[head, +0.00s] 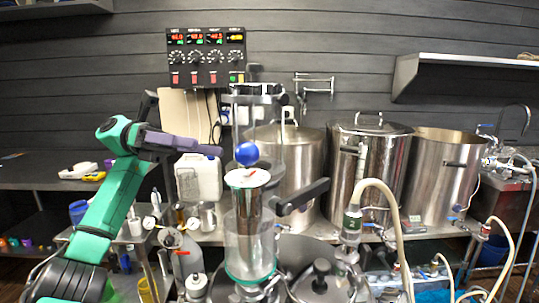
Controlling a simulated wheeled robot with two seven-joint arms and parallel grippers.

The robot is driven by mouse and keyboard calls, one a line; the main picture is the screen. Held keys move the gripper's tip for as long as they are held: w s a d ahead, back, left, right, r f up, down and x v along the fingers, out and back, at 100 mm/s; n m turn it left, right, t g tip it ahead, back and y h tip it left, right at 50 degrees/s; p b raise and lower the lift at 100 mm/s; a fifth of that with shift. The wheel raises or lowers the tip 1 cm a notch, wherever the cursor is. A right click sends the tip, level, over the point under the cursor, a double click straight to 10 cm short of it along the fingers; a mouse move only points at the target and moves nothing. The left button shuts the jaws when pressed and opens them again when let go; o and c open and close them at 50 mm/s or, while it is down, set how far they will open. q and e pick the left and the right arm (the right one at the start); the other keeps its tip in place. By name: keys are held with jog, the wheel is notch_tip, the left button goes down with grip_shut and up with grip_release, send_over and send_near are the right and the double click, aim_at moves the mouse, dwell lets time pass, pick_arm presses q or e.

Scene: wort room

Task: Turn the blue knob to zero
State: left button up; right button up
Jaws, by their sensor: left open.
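A round blue knob (247,153) shows near the middle of the head view, just above the top of an upright steel cylinder (247,205). Any marking or zero position on it is too small to see. My left gripper (200,143), with dark purple fingers on a green arm, comes in from the left. Its fingers are open, and they point right, toward the blue knob. A small gap shows in the picture between the nearest fingertip and the knob. I see nothing held in it. My right gripper is not in view.
A control panel (206,57) with red displays and several black dials hangs on the wall. Large steel pots (370,165) stand behind at the right. A white jug (198,180) stands below my left fingers. A black handle (302,197) sticks out right of the cylinder.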

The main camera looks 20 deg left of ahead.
aim_at(258, 156)
pick_arm(q)
jog(key=d, duration=1.3)
jog(key=shift+w+a, duration=0.1)
grip_shut()
